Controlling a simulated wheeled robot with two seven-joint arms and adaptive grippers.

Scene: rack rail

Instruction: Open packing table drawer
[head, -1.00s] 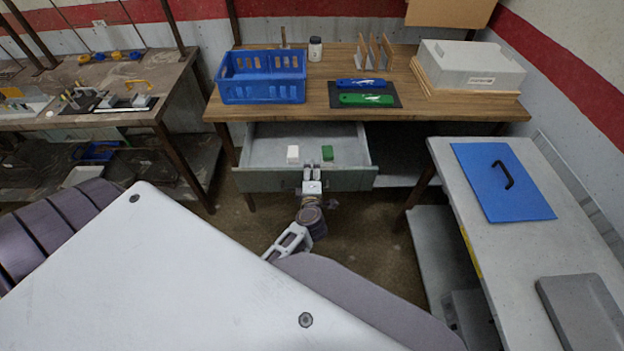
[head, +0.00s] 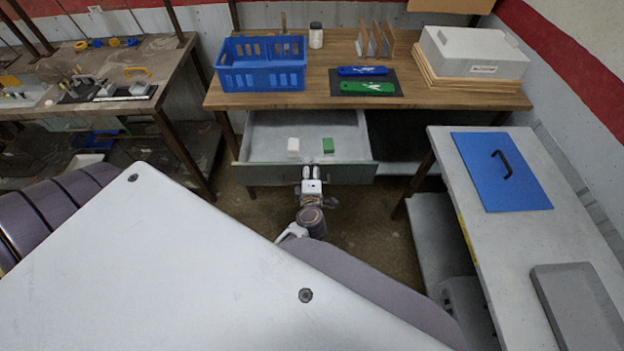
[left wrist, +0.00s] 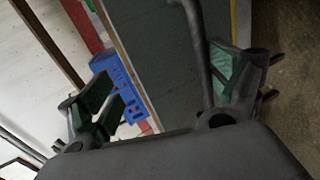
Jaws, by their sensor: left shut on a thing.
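The packing table (head: 420,98) has a brown wooden top. Its grey-green drawer (head: 262,176) is pulled out below the top, with a white block (head: 293,147) and a green block (head: 328,146) inside. My left gripper (head: 311,174) is at the middle of the drawer front, shut on the drawer handle. In the left wrist view, the grey handle bar (left wrist: 194,45) runs between the fingers, close to the right one. The handle is mostly hidden by the gripper in the head view. My right gripper is not in view.
A blue crate (head: 262,82), a dark mat with blue and green tools, and a grey box (head: 474,52) stand on the packing table. A side table (head: 497,235) with a blue panel (head: 500,171) is at right. A cluttered bench (head: 150,106) is at left. Floor shows right of my arm.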

